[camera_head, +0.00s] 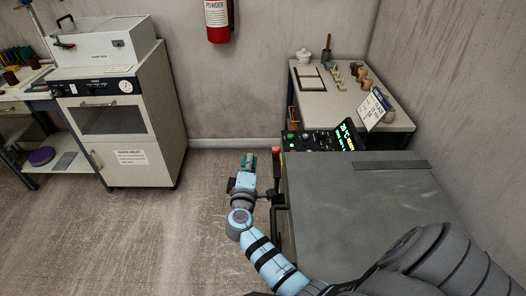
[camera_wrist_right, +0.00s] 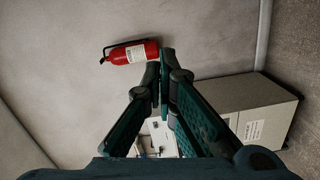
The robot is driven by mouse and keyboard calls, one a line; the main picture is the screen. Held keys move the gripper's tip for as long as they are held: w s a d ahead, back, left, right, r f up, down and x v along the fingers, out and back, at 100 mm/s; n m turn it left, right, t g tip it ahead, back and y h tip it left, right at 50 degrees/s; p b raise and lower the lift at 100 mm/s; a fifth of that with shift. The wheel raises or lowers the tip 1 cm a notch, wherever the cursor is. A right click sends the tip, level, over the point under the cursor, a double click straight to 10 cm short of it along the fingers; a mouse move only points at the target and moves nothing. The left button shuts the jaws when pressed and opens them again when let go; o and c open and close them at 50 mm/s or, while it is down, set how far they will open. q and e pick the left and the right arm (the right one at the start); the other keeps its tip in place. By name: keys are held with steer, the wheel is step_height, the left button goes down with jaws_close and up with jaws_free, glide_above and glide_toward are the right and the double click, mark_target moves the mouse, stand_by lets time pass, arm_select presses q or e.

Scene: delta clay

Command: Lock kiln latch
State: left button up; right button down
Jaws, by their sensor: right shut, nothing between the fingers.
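The grey kiln (camera_head: 360,195) fills the lower right of the head view, with its flat top facing up. A dark upright lever with a red tip (camera_head: 276,151), which looks like the latch, stands at its left edge. My right gripper (camera_head: 249,159) is just left of the lever, a small gap apart in the picture. Its teal fingers are shut with nothing between them; their tips (camera_wrist_right: 160,62) meet in the right wrist view. That view does not show the lever. My left gripper is not in view.
A control panel (camera_head: 318,141) with a green display sits behind the kiln. A work table (camera_head: 340,119) with pots is at the back right. A white cabinet (camera_head: 124,139) stands at the left, and a fire extinguisher (camera_head: 217,19) hangs on the wall. Floor between cabinet and kiln is clear.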

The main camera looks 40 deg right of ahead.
mark_target(277, 161)
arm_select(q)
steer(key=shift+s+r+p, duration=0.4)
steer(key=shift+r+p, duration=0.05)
arm_select(e)
steer(key=w+d, duration=0.1)
steer(key=d, duration=0.5)
steer(key=shift+d+f, duration=0.25)
steer(key=shift+f, duration=0.15)
steer(key=shift+w, duration=0.1)
